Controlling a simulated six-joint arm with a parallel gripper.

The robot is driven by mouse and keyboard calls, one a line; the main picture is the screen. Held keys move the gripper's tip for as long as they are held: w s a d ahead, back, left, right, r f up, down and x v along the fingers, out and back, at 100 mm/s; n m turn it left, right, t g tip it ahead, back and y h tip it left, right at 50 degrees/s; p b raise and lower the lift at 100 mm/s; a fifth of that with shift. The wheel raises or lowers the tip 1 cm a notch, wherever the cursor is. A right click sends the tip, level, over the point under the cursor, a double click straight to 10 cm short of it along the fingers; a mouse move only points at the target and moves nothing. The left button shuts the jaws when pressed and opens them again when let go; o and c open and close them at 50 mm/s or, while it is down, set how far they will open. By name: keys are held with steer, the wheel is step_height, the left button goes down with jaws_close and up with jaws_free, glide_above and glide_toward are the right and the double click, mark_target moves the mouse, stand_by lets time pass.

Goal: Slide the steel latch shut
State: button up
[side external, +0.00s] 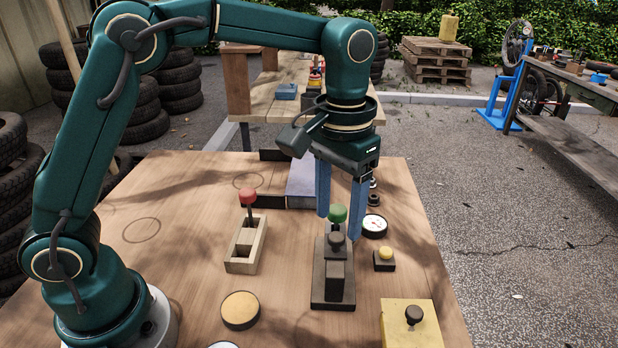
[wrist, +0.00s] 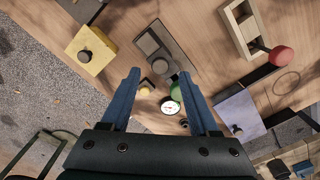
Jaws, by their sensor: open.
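The likely steel latch is a dark grey block (side external: 335,281) with a round dark knob (side external: 336,243), on a long dark base plate on the wooden table. In the wrist view the latch (wrist: 150,43) lies just beyond my fingertips. A green ball (side external: 337,213) stands behind the dark knob; it also shows in the wrist view (wrist: 178,88), between the fingers. My gripper (side external: 340,228) points down with its two blue fingers wide apart, around the green ball's end of the latch; in the wrist view the gripper (wrist: 158,77) holds nothing. Contact with the latch cannot be told.
A gauge (side external: 374,225) and a yellow button (side external: 384,258) sit close right of the latch. A red-knobbed lever (side external: 247,196) in a wooden frame stands left. A yellow box (side external: 408,327) with a black knob is at front right. A round tan disc (side external: 240,310) lies front left.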

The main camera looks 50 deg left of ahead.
steer(key=shift+r, duration=1)
steer(key=s+a+r+n+t, duration=0.1)
steer(key=s+a+r+t, duration=0.2)
steer(key=s+a+r, duration=0.35)
steer(key=s+a+f+m+t, duration=0.1)
steer(key=s+f+t, duration=0.1)
steer(key=s+f, duration=0.4)
steer(key=shift+s+t, duration=0.3)
steer(key=shift+s, duration=0.55)
